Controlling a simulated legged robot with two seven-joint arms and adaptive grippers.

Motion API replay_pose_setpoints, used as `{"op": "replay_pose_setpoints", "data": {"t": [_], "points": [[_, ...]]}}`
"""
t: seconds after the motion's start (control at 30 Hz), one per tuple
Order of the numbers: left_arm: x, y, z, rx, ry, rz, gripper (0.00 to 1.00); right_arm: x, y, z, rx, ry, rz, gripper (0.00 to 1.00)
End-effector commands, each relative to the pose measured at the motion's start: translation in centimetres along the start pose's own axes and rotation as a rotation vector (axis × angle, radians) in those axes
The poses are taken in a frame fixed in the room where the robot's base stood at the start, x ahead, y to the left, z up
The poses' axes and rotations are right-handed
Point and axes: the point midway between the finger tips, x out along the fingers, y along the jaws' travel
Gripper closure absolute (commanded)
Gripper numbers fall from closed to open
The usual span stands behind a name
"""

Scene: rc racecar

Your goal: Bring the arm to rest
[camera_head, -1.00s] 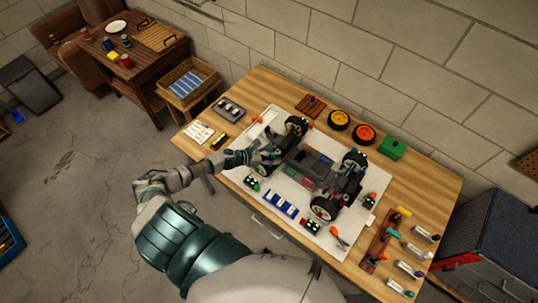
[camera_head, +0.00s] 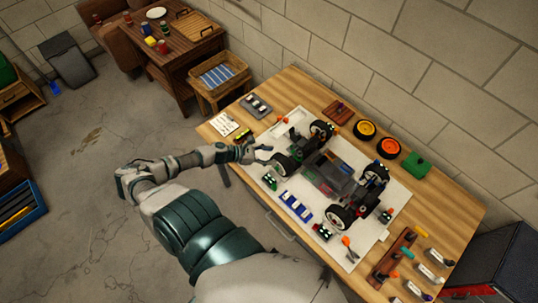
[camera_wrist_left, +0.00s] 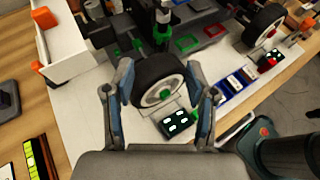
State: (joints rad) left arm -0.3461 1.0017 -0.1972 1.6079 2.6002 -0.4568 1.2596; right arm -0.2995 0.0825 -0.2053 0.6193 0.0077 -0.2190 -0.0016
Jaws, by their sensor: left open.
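My left arm comes in from the lower middle of the head view, and my left gripper (camera_head: 258,153) is at the left edge of the workbench (camera_head: 445,205). In the left wrist view the left gripper (camera_wrist_left: 163,100) is open and empty, its fingers apart. Beyond the fingertips is a black wheel (camera_wrist_left: 152,75) of the RC racecar. The racecar (camera_head: 330,172) sits on a white mat (camera_head: 385,228) on the bench. I cannot see my right gripper.
A side table with a wicker basket (camera_head: 218,78) stands beyond.

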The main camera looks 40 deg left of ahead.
Motion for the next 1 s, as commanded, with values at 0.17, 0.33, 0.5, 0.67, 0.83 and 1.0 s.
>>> {"op": "replay_pose_setpoints", "data": {"t": [0.17,0.33,0.5,0.67,0.83,1.0], "points": [[0.0,0.0,0.0,0.0,0.0,0.0,0.44,0.0,0.0,0.0,0.0,0.0,0.002,1.0],[0.0,0.0,0.0,0.0,0.0,0.0,0.44,0.0,-0.1,-0.1,0.001,0.0,0.001,1.0],[0.8,-3.0,0.0,0.096,-0.012,-0.069,0.44,0.0,-0.1,-0.1,0.001,0.0,0.001,1.0],[2.7,-13.3,0.1,0.49,-0.075,-0.301,0.44,0.0,-0.1,-0.1,0.001,0.0,0.001,1.0],[3.1,-24.8,-0.7,1.111,-0.169,-0.559,0.44,0.0,-0.2,-0.1,0.001,0.0,0.0,1.0],[2.9,-30.2,-1.9,1.707,-0.168,-0.729,0.44,0.0,-0.2,-0.1,0.001,0.0,0.0,1.0]]}}
